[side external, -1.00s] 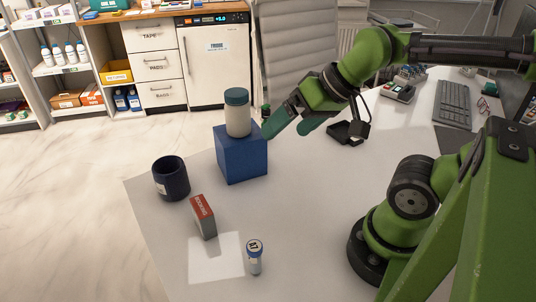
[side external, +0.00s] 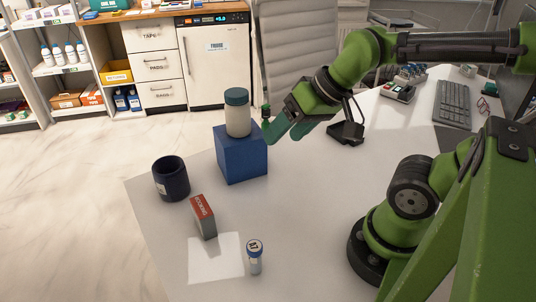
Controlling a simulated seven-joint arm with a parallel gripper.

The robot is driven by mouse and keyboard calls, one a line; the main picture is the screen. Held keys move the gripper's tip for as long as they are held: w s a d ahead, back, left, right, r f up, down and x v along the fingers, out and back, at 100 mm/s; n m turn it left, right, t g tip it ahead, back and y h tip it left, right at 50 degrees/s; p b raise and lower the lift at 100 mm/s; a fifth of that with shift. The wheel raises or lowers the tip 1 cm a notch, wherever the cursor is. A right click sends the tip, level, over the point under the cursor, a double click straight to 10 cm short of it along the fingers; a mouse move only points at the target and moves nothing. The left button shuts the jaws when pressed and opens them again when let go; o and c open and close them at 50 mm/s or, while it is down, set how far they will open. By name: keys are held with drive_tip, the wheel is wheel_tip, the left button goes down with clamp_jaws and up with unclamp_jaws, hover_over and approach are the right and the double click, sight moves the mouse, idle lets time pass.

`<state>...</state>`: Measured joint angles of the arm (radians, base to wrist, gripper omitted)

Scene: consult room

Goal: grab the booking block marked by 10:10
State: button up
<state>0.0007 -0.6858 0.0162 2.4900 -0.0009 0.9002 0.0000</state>
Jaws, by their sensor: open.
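The booking block (side external: 203,217) is a small grey block with a red top carrying white lettering that looks like "BOOKING". It stands on the white table near the front left; no 10:10 mark is readable. My gripper (side external: 281,133) is open, with green fingers, up and to the right of the block in the picture. It is beside the blue cube (side external: 242,158) and appears empty. Whether a finger touches the cube cannot be told.
A white jar with a green lid (side external: 237,113) stands on the cube. A dark cup (side external: 171,178) is left of the block, and a blue-capped vial (side external: 254,257) is right of it. The table's left edge is near the cup.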

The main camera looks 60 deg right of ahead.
drive_tip(key=w+a+f+n+g, duration=0.2)
drive_tip(key=w+a+n+g, duration=0.15)
drive_tip(key=w+n, duration=0.25)
drive_tip(key=n+g+h, duration=0.2)
drive_tip(key=n+g, duration=0.1)
drive_tip(key=n, duration=1.7)
hover_over(201, 205)
drive_tip(key=f, duration=0.2)
drive_tip(key=r+n, duration=0.2)
drive_tip(key=n, duration=0.7)
drive_tip(key=f, duration=1.1)
drive_tip(key=shift+a+f, duration=0.2)
drive_tip(key=shift+a, duration=0.2)
drive_tip(key=shift+d+f, duration=0.2)
drive_tip(key=shift+f, duration=1.15)
drive_tip(key=shift+d+f, duration=0.15)
drive_tip(key=shift+f, duration=1.2)
drive_tip(key=shift+c, duration=0.3)
